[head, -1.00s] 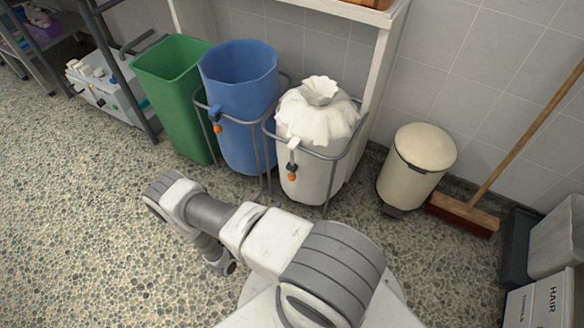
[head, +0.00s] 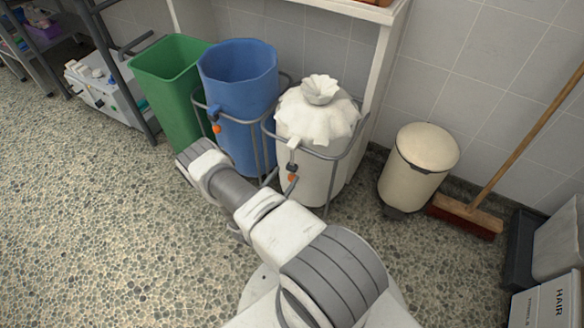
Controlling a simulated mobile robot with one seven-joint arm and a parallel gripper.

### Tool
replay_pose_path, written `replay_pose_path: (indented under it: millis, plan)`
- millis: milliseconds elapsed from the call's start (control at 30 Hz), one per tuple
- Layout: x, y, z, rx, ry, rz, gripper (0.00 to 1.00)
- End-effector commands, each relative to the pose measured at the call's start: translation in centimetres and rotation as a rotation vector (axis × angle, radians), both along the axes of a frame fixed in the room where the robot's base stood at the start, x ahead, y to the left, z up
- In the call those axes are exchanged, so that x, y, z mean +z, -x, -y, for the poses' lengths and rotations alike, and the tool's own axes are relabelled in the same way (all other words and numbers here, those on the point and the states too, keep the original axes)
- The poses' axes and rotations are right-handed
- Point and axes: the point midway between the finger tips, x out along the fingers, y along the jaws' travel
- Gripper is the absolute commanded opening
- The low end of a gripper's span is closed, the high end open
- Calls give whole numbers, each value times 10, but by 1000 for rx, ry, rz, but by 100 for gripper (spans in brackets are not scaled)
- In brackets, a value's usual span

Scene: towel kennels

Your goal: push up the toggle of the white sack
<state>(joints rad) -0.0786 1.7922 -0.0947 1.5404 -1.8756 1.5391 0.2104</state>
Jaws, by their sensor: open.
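The white sack (head: 318,180) stands upright in a grey wire frame, right of the blue one. Its top is gathered into a narrow ruffled neck with a small flared mouth. Its toggle (head: 292,167), a small dark piece with an orange end below it, hangs at the sack's front left under a white tab. My gripper does not show; my arm crosses the lower middle of the head view, and its far bend stands in front of the blue sack's lower left. The toggle is not covered by my arm.
A blue sack (head: 240,90) with its own orange-ended toggle (head: 216,128) and a green bin (head: 175,75) stand to the left. A cream pedal bin (head: 415,170) and a broom (head: 466,215) stand to the right. The speckled floor (head: 90,220) at left is clear.

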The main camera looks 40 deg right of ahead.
Motion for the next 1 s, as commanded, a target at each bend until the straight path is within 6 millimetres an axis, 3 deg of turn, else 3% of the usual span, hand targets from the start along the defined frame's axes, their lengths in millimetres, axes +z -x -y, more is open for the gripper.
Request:
replay_pose_path:
  millis: [200, 400, 833, 867, 1000]
  plan:
    - [-1, -12, 29, -3, 1, 3, 80]
    - [-1, -19, 45, 0, 0, 1, 80]
    - [0, -22, 52, 0, 0, 1, 80]
    - [0, -22, 52, 0, 0, 1, 78]
    - [0, -22, 52, 0, 0, 1, 53]
